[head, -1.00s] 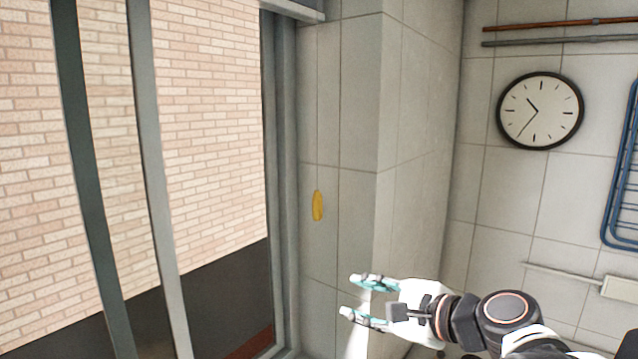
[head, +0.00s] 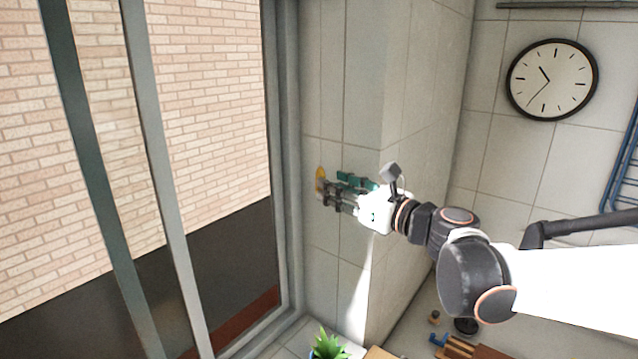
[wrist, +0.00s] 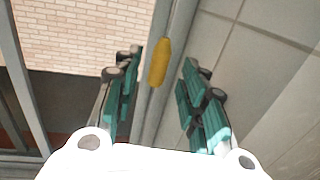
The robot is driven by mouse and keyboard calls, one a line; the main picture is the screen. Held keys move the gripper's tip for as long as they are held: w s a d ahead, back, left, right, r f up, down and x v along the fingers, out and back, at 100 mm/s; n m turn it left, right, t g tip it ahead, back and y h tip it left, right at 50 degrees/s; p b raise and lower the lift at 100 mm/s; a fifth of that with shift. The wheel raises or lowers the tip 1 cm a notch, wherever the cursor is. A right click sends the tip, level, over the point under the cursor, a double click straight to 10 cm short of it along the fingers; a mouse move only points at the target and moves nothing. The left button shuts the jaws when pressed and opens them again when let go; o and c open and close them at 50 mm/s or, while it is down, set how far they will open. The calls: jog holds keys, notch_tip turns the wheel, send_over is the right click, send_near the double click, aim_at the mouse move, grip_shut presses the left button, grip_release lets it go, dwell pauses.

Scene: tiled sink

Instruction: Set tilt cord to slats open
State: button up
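The yellow tilt cord pull (head: 320,177) hangs in front of the tiled wall beside the window frame. In the head view my gripper (head: 333,188) reaches up to it from the right and covers its lower part. In the wrist view the yellow pull (wrist: 159,62) stands near the fingertips, between the two teal finger pads of my gripper (wrist: 161,75). The fingers are apart, with clear space on both sides of the pull. No contact shows. The slats and the thin cord cannot be made out in these views.
The window's grey frame (head: 286,150) stands just left of the pull. The tiled wall (head: 408,130) runs close behind my arm. A green plant (head: 328,345) and small wooden items (head: 455,347) sit below. A clock (head: 552,79) hangs at right.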

jog(key=shift+x, duration=2.7)
jog(key=shift+c, duration=0.5)
grip_shut()
